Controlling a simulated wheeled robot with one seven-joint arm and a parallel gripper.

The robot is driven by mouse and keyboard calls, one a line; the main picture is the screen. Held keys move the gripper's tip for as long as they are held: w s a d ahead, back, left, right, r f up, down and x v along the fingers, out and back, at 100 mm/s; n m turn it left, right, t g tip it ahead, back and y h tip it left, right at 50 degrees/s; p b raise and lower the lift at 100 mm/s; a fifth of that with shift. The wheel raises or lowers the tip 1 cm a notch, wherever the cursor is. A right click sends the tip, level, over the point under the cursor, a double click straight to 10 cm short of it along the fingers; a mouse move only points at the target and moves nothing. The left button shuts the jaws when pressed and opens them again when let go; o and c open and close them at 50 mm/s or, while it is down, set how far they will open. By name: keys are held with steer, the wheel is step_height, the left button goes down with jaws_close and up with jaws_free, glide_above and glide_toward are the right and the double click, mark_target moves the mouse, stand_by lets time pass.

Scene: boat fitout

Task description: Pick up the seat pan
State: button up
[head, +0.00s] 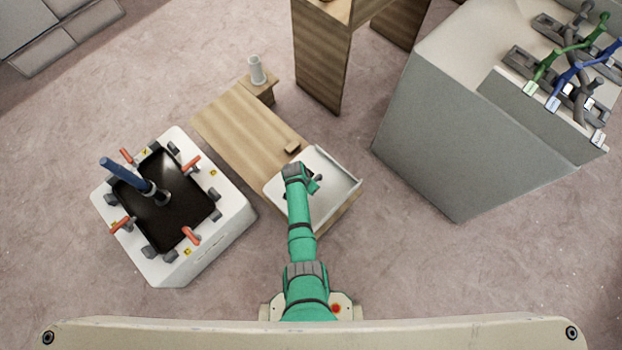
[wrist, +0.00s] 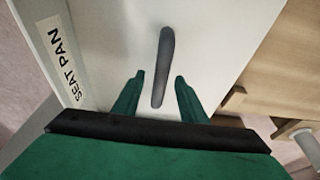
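The seat pan (head: 336,185) is a pale, shallow tray-like part with a raised edge, lying on the end of a low wooden bench. In the wrist view its white surface (wrist: 205,45) fills the middle, with a "SEAT PAN" label (wrist: 68,65) on the left edge. A dark grey bar handle (wrist: 163,68) stands on the pan. My green gripper (wrist: 158,95) is open, with one finger on each side of the handle's near end; I cannot tell whether they touch it. In the head view my arm and gripper (head: 312,183) cover part of the pan and handle.
The wooden bench (head: 240,125) carries a small block (head: 292,147) beside the pan. A pale cylinder (head: 257,70) stands at its far end. A white box with red handles (head: 225,195) is at left, and a grey cabinet (head: 450,130) at right. Carpet lies between them.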

steer(key=shift+f, duration=0.25)
stand_by(0.3)
jaws_close()
stand_by(1.2)
steer(key=shift+w+r, duration=0.1)
